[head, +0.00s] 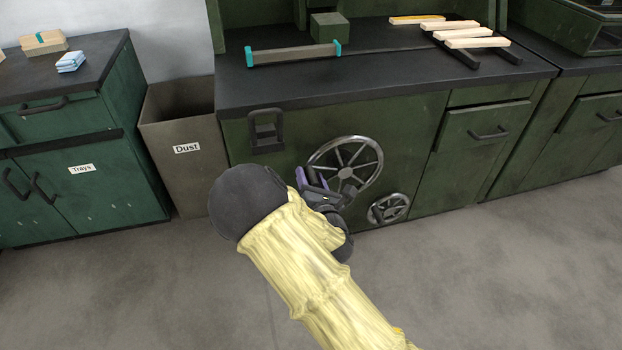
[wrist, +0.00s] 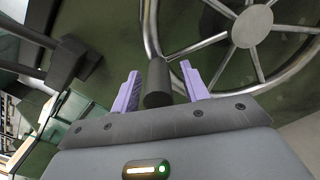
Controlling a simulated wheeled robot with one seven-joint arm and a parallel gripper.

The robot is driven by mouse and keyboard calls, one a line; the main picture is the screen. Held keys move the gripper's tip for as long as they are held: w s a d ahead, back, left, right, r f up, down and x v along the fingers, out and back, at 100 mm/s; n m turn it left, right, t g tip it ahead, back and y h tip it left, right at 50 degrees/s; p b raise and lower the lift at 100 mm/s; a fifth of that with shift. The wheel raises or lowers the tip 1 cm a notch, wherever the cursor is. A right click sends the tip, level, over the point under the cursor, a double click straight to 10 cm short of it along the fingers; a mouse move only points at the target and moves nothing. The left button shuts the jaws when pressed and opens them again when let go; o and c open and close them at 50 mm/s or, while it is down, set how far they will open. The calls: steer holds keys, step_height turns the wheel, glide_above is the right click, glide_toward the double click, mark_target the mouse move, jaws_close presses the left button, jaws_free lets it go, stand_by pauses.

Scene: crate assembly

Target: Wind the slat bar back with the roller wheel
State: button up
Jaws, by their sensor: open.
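A large spoked metal wheel (head: 345,167) is mounted on the green cabinet front, with a smaller spoked wheel (head: 388,209) below it to the right. I cannot tell from labels which is the roller wheel. The large wheel also fills the upper right of the wrist view (wrist: 252,28). My gripper (head: 312,181) is at its left rim. In the wrist view its lilac fingers are open, one on each side of a dark cylindrical handle (wrist: 157,82), with gaps visible. A grey bar with teal ends (head: 293,54), apparently the slat bar, lies across the black worktop.
A dark lever-like bracket (head: 266,131) sticks out left of the large wheel. A brown Dust bin (head: 185,130) stands left of the cabinet. Pale slats (head: 450,26) lie at the worktop's back right, a green block (head: 329,27) behind the bar. The floor in front is clear.

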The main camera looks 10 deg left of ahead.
steer(key=p+v, duration=1.2)
steer(key=v, duration=0.5)
steer(key=shift+s+p, duration=0.25)
steer(key=shift+p, duration=0.05)
